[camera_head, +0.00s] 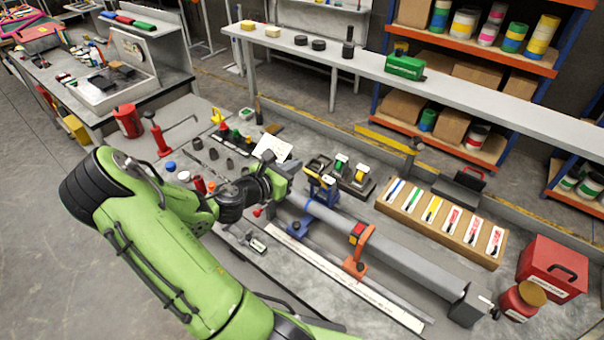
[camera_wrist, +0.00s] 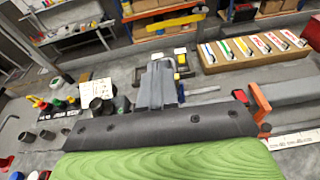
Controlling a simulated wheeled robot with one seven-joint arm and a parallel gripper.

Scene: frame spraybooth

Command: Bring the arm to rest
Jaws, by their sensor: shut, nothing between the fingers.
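My green arm reaches from the bottom of the head view over the workbench, bent at the elbow, ending in a dark wrist. My gripper (camera_head: 290,168) is above the middle of the bench, near the left end of a long grey square tube (camera_head: 400,245). In the wrist view, my gripper (camera_wrist: 160,70) shows its grey fingers together, with nothing between them. My wrist hides part of the bench and the tube's near end.
Orange (camera_head: 358,252) and blue clamps stand around the tube. A wooden marker rack (camera_head: 418,225), red box (camera_head: 552,268) and red canister (camera_head: 518,302) are at the right. Small cups, cans and a red clamp tool (camera_head: 160,138) crowd the left. A shelf (camera_head: 470,98) runs behind the bench.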

